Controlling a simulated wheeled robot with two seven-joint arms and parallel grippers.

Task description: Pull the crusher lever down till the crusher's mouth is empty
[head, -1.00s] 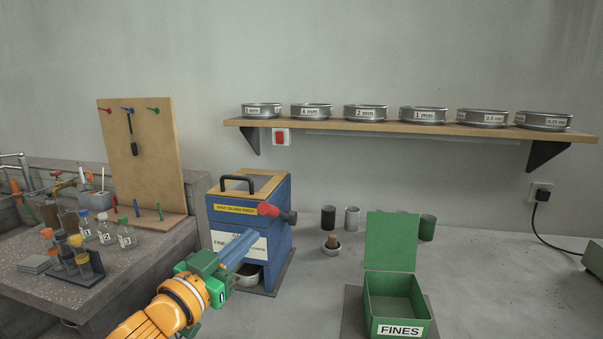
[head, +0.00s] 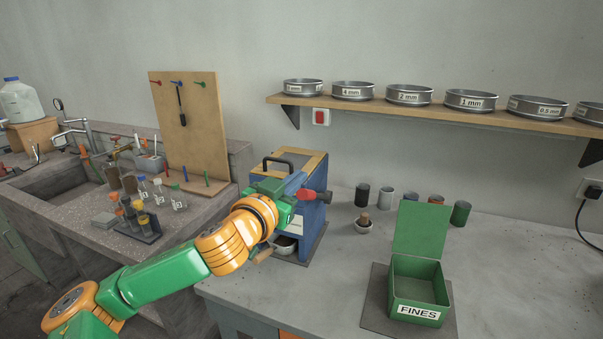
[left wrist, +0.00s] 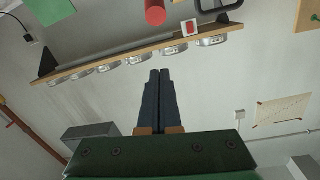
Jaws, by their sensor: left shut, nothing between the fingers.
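The crusher (head: 312,222) is a blue box with a wood-framed top and a black handle. Its lever has a red grip (head: 309,195) on the right side; the grip also shows near the top of the left wrist view (left wrist: 155,12). My left gripper (head: 296,182) is in front of the crusher's upper part, close to the red grip. Its fingers (left wrist: 159,74) are shut together and empty, apart from the red grip in the wrist view. My arm hides much of the crusher's front. The inside of the mouth cannot be made out. My right gripper is not in view.
A white bowl (head: 285,246) sits in the crusher's lower opening. A shelf (head: 420,109) of sieves hangs above. Bottles and a sink are left.

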